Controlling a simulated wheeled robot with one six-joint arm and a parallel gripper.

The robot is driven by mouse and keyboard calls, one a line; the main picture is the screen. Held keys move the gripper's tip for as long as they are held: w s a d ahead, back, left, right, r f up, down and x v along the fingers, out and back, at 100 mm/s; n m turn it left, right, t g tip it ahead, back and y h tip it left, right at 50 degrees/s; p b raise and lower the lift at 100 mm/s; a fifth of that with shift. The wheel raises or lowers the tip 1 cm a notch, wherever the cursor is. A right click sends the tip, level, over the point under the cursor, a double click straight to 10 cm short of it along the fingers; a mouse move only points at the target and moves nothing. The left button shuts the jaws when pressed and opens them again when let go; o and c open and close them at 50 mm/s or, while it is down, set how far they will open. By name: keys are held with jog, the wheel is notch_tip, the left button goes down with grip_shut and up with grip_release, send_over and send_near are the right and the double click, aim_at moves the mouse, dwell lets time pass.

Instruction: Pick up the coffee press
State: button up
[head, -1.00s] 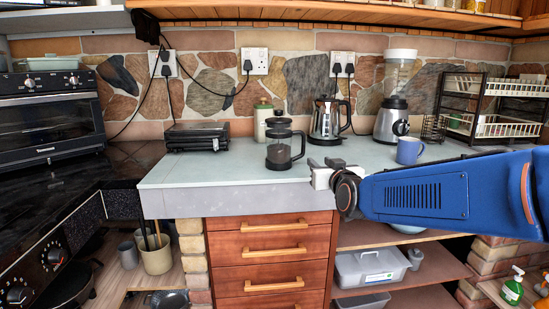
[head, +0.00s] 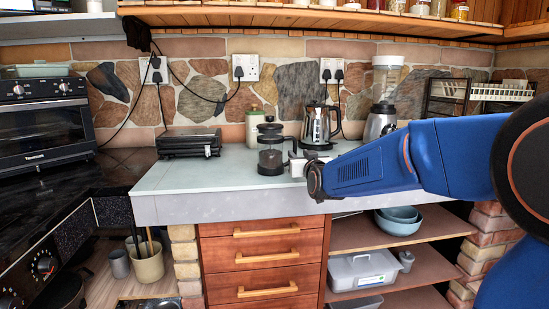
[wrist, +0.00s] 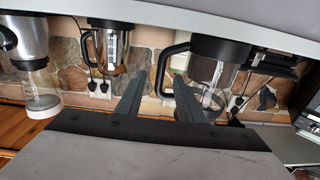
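The coffee press (head: 270,155), a glass jug with a black lid, base and handle, stands upright on the pale counter (head: 230,185) near its front edge. In the wrist view the press (wrist: 212,72) appears upside down, with its black handle toward my fingers. My gripper (head: 298,166) is at the right side of the press, at the handle. In the wrist view my gripper (wrist: 158,88) is open, with the handle showing between the two fingers. I cannot tell whether either finger touches it. My arm hides part of the counter to the right.
A steel kettle (head: 317,125) stands behind and right of the press, with a blender (head: 382,108) farther right. A pale canister (head: 255,124) is just behind the press. A black toaster-like appliance (head: 190,143) sits left. The counter's front left is clear.

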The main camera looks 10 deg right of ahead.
aim_at(295, 151)
jog(key=shift+w+a+f, duration=0.1)
jog(key=shift+w, duration=1.4)
jog(key=shift+w+a+f, duration=0.1)
jog(key=shift+w, duration=1.4)
grip_shut()
jog(key=shift+r, duration=0.1)
